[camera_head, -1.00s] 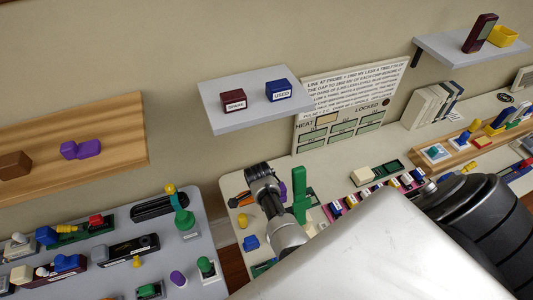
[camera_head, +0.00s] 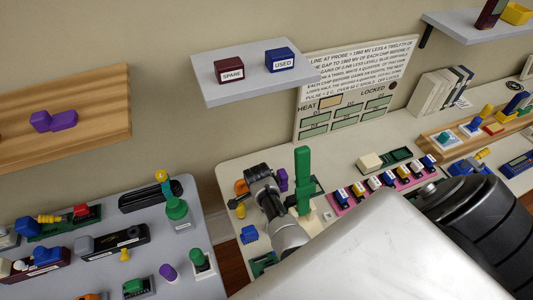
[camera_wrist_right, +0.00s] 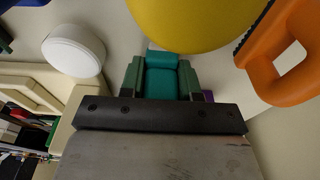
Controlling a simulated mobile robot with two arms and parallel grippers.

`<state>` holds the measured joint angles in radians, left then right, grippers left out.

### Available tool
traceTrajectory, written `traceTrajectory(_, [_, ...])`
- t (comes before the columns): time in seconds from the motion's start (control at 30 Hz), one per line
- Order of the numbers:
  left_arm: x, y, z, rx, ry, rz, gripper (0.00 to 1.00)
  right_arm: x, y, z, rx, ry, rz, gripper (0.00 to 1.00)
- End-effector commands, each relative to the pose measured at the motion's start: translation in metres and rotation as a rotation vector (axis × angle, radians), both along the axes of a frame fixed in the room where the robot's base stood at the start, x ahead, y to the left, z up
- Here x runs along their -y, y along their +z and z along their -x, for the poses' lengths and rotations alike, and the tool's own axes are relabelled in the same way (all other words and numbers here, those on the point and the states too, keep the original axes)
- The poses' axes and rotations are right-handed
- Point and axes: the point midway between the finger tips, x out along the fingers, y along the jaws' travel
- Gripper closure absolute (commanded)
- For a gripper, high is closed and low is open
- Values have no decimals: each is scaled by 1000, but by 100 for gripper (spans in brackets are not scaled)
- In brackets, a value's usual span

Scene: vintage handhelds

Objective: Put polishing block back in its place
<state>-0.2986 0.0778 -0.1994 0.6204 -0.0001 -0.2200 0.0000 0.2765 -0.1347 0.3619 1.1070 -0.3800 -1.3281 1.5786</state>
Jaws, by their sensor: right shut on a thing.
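My right gripper (camera_wrist_right: 162,68) is shut on a teal block (camera_wrist_right: 162,80), which sits between its two fingers in the right wrist view. I cannot tell for certain that this is the polishing block. In the head view my right gripper (camera_head: 259,178) is over the left end of the white table, just left of a tall green upright piece (camera_head: 303,180); the teal block is hidden there. My left gripper is not in view.
An orange looped piece (camera_wrist_right: 285,55), a large yellow round thing (camera_wrist_right: 185,18) and a white round piece (camera_wrist_right: 73,50) lie close around the gripper. A wall shelf (camera_head: 245,78) hangs behind. A pink strip (camera_head: 352,205) of small blocks lies right of the green piece.

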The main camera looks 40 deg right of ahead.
Motion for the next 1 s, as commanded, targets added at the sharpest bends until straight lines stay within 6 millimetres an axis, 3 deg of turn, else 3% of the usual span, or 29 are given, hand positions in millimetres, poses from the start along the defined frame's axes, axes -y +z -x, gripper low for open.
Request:
traceTrajectory(0.3, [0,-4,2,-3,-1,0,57,0,-6,0,1,0,0,100])
traceTrajectory(0.33, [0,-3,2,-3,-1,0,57,0,-5,0,1,-1,0,64])
traceTrajectory(0.47, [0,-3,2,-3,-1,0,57,0,-4,0,1,0,0,44])
traceTrajectory(0.9, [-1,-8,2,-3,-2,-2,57,0,-5,0,2,0,1,43])
traceTrajectory(1.0, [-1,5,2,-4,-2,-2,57,-1,8,-1,1,0,0,43])
